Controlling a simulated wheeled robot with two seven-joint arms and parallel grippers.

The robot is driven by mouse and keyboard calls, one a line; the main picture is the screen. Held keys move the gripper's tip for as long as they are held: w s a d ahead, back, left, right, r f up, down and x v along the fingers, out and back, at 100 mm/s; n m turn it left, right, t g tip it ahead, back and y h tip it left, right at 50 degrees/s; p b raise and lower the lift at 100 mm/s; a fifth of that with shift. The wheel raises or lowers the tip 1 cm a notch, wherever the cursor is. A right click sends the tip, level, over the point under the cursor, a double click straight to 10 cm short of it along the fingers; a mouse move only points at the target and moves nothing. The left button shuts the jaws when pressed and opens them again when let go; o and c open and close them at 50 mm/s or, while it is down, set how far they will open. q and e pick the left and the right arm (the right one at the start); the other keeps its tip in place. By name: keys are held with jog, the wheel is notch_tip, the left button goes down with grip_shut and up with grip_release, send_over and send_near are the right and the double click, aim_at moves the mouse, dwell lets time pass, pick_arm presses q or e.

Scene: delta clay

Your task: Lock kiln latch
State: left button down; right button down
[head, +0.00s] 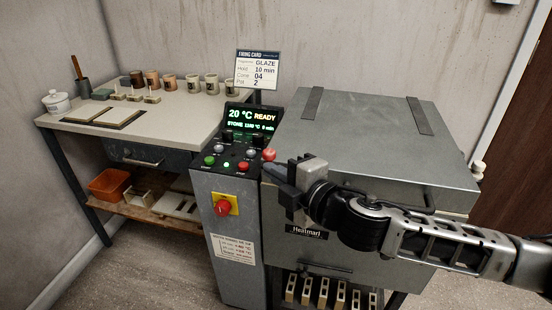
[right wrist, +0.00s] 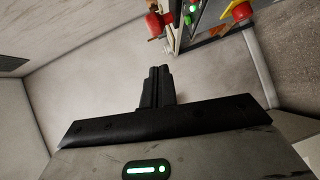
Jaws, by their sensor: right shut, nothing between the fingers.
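The kiln (head: 375,130) is a grey box with its lid down, standing at the centre right in the head view. A red knob (head: 268,155), which looks like the latch handle, is at the kiln's front left edge, beside the control panel. It also shows in the right wrist view (right wrist: 155,24), just beyond the fingertips. My right gripper (head: 272,170) reaches in from the right across the kiln's front, close to the knob. Its fingers (right wrist: 158,70) are shut together with nothing between them. I cannot tell from the head view whether they touch the knob. My left gripper is not in view.
The control panel (head: 238,145) reads 20 °C READY, with a red stop button (head: 223,207) on yellow below it. A bench (head: 180,122) with cups and tiles stands at the left. Bare floor (head: 150,270) lies in front of the bench.

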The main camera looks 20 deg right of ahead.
aim_at(276, 163)
jog(key=shift+w+d+f, duration=0.15)
jog(key=shift+w+d, duration=0.1)
jog(key=shift+w, duration=0.4)
jog(key=shift+w+d+f, duration=0.15)
jog(key=shift+w+d, duration=0.1)
jog(key=shift+w, duration=0.45)
jog(key=shift+w+d+f, duration=0.15)
jog(key=shift+w+d, duration=0.1)
jog(key=shift+w, duration=0.4)
